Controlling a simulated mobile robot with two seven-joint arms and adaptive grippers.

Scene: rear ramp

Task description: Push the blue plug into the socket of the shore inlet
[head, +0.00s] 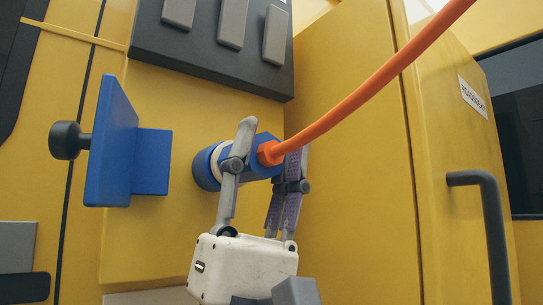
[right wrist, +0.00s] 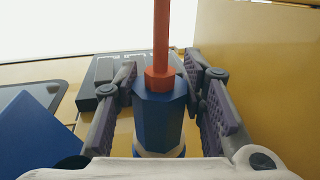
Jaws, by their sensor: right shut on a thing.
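The blue plug (head: 264,169) has an orange collar and an orange cable. My right gripper (head: 272,148) is shut on it, one finger on each side. In the right wrist view the plug (right wrist: 160,118) stands between the purple-padded fingers, its cable running straight away from the wrist. The shore inlet (head: 203,169) is a round blue housing on the yellow wall, directly in front of the plug. A pale ring shows between plug and housing. The finger hides part of this junction, so I cannot tell how deep the plug sits. My left gripper is out of view.
A blue flap (head: 112,145) with a black knob (head: 66,140) stands out left of the inlet. A dark panel with grey bars (head: 215,45) is above. The orange cable (head: 400,62) rises to the upper right. A dark handle (head: 490,220) is on the right yellow door.

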